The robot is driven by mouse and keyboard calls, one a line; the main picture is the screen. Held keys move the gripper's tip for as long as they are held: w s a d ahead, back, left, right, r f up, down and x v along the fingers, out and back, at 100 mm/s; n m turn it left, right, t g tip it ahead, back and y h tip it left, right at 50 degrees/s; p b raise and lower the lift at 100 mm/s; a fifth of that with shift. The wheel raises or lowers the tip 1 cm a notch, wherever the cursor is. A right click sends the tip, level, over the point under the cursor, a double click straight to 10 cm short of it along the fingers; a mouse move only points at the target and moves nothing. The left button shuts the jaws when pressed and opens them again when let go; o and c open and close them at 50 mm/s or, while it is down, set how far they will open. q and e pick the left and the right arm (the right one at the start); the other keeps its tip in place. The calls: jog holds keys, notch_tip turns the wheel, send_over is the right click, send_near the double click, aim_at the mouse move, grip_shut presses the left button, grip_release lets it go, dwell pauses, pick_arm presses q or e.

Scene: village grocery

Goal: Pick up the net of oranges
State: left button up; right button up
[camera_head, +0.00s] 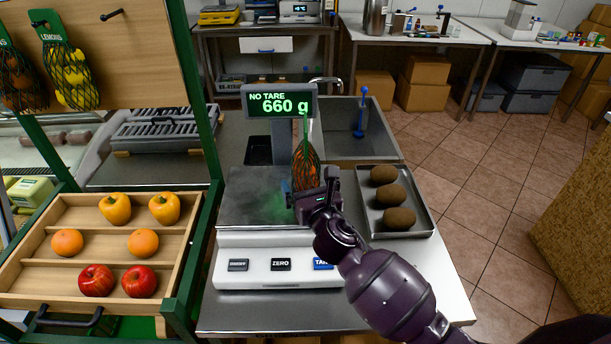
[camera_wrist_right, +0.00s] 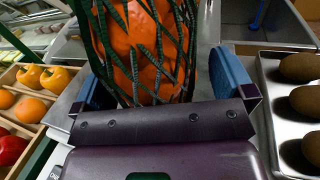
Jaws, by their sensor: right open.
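The net of oranges (camera_head: 306,167), orange fruit in a dark green mesh with a green strip at the top, stands upright over the scale's plate (camera_head: 246,205). My right gripper (camera_head: 316,196) is in front of it, hiding its lower part. In the right wrist view the net (camera_wrist_right: 146,50) fills the space between the two blue finger pads of my open gripper (camera_wrist_right: 160,84). I cannot tell whether either pad touches it. The scale display (camera_head: 281,102) reads "NO TARE 660 g". My left gripper is not in view.
A metal tray (camera_head: 423,228) with brown, kiwi-like fruit is close on the right. A wooden produce rack (camera_head: 28,277) with peppers, oranges and apples stands left. A lemon net (camera_head: 72,75) and a darker net hang above. A sink (camera_head: 345,150) lies behind the scale.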

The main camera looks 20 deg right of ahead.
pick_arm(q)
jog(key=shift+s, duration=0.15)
pick_arm(e)
jog(key=shift+w, duration=0.1)
jog(key=shift+c, duration=0.3)
jog(key=c, duration=0.5)
jog(key=shift+r, duration=0.1)
jog(key=c, duration=0.9)
jog(key=shift+r, duration=0.5)
notch_tip(320, 180, up, 10)
jog(key=p, duration=0.3)
jog(key=shift+r, duration=0.25)
notch_tip(320, 180, up, 7)
jog(key=shift+r+p, duration=0.1)
jog(key=shift+p, duration=0.6)
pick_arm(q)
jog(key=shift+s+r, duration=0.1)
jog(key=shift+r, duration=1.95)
pick_arm(e)
jog(key=shift+r, duration=0.65)
jog(key=shift+c, duration=0.2)
